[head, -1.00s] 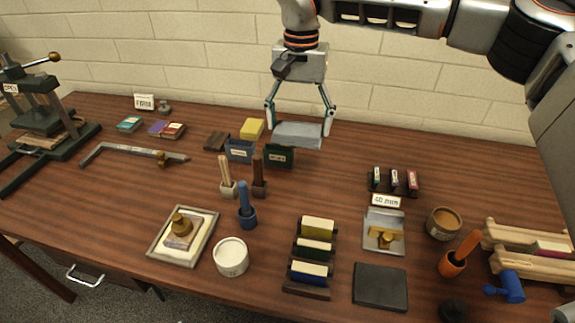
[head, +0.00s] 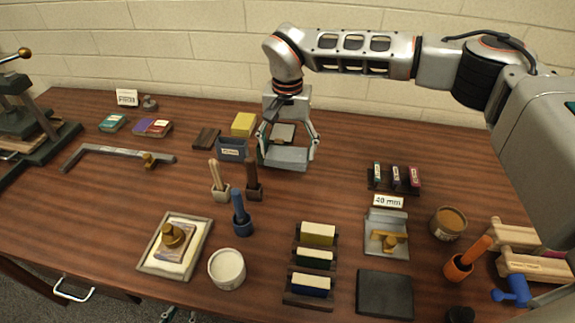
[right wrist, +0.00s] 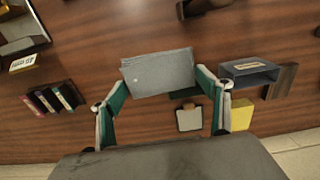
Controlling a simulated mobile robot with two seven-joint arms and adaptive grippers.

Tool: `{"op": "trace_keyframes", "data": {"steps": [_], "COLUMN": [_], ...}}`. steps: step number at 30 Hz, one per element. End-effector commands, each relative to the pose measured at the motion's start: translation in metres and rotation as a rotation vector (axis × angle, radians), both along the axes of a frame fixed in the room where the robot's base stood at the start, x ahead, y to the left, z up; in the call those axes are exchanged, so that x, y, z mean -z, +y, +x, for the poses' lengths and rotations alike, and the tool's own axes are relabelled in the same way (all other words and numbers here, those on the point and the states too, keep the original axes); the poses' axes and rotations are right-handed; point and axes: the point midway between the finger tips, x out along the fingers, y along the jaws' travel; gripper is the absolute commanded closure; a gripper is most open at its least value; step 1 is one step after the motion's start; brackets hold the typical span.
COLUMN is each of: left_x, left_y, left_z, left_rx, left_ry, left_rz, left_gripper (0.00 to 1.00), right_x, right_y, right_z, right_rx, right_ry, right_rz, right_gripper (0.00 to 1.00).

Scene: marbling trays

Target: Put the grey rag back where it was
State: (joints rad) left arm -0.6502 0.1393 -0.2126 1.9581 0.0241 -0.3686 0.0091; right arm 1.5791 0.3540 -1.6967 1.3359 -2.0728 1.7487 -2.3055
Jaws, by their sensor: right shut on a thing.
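The grey rag (head: 287,158) is a flat, folded slab held between the fingertips of my right gripper (head: 287,152), at the back middle of the table in the head view. In the right wrist view the rag (right wrist: 158,73) spans between the two green-padded fingers of the right gripper (right wrist: 158,82). I cannot tell whether its underside touches the table. It hides most of the dark green bin, a bit of which shows in the right wrist view (right wrist: 186,93). Only small fingertips of what seems to be my left gripper (head: 178,316) show at the bottom edge.
A blue bin (head: 232,149) and a yellow block (head: 243,124) stand left of the rag. A small pale pad (head: 284,133) lies behind it. Brushes in holders (head: 253,185) stand in front.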

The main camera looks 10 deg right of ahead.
Motion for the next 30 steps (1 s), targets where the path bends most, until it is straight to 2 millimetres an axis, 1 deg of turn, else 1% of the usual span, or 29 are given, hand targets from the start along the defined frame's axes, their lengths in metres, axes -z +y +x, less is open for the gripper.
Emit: {"op": "trace_keyframes", "data": {"steps": [1,3,10,15,18,29,30], "left_x": [-0.003,-0.006,-0.009,-0.01,-0.01,-0.005,-0.005], "left_y": [0.0,0.0,-0.001,0.0,0.0,0.0,0.0], "left_z": [0.002,0.004,0.005,0.005,0.004,0.001,0.001], "left_rx": [0.0,0.0,0.0,0.0,0.0,0.0,0.0], "left_ry": [-0.005,-0.01,-0.014,-0.013,-0.011,-0.003,-0.003], "left_rz": [-0.001,-0.001,-0.003,-0.003,-0.002,-0.001,-0.001], "left_gripper": [0.72,0.72,0.72,0.72,0.72,0.72,0.72], "right_x": [0.009,0.017,0.031,0.055,0.066,0.07,0.07], "right_y": [0.0,0.0,0.0,0.0,0.0,0.0,0.0], "right_z": [-0.001,0.0,0.0,-0.001,0.0,0.0,0.0], "right_rx": [0.001,0.001,0.001,0.001,0.002,0.001,0.001], "right_ry": [0.003,0.002,0.001,0.003,0.002,0.0,0.0], "right_rz": [0.0,0.001,0.0,0.0,0.001,0.0,0.0], "right_gripper": [0.44,0.44,0.44,0.44,0.44,0.44,0.19]}}
